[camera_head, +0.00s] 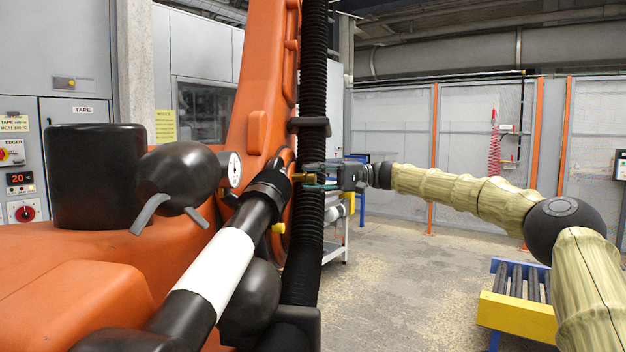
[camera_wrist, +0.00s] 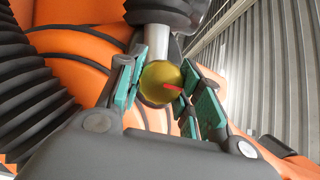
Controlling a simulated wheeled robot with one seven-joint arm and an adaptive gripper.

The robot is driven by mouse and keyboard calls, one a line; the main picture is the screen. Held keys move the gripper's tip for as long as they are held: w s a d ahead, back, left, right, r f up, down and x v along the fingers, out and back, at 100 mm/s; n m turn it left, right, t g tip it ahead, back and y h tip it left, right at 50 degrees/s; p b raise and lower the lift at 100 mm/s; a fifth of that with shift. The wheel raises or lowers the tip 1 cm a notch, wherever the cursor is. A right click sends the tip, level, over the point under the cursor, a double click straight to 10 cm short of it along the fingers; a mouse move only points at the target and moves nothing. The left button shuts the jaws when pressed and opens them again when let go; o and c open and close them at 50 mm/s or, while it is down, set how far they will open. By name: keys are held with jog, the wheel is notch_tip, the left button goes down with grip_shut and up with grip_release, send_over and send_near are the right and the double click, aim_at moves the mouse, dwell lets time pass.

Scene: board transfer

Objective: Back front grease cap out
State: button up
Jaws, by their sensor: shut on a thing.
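The grease cap, a round yellow-brass cap (camera_wrist: 158,82) with a small red mark, sits at the end of a pale metal cylinder in the wrist view. My gripper (camera_wrist: 162,88) has teal pads on both sides of it and is shut on it. In the head view, my gripper (camera_head: 308,177) reaches in from the right to the big orange robot's joint. A small yellow bit of the cap (camera_head: 298,177) shows at its tips. Whether the cap is still seated on the cylinder I cannot tell.
The orange robot arm (camera_head: 262,70) stands close beside my gripper. A black ribbed hose (camera_head: 313,60) runs upright just there, and a black-and-white cylinder (camera_head: 217,270) slants below. A pressure gauge (camera_head: 234,169) is left of the joint. Open floor (camera_head: 400,280) lies to the right, near a yellow-ended roller conveyor (camera_head: 517,313).

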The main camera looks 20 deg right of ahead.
jog(key=shift+a+f, duration=0.1)
jog(key=shift+f, duration=0.25)
jog(key=o, duration=1)
jog(key=shift+s, duration=0.1)
jog(key=shift+o, duration=0.3)
jog(key=shift+r, duration=0.2)
jog(key=s+d, duration=0.1)
jog(key=d, duration=1.1)
jog(key=shift+s, duration=0.2)
jog(key=shift+d, duration=0.1)
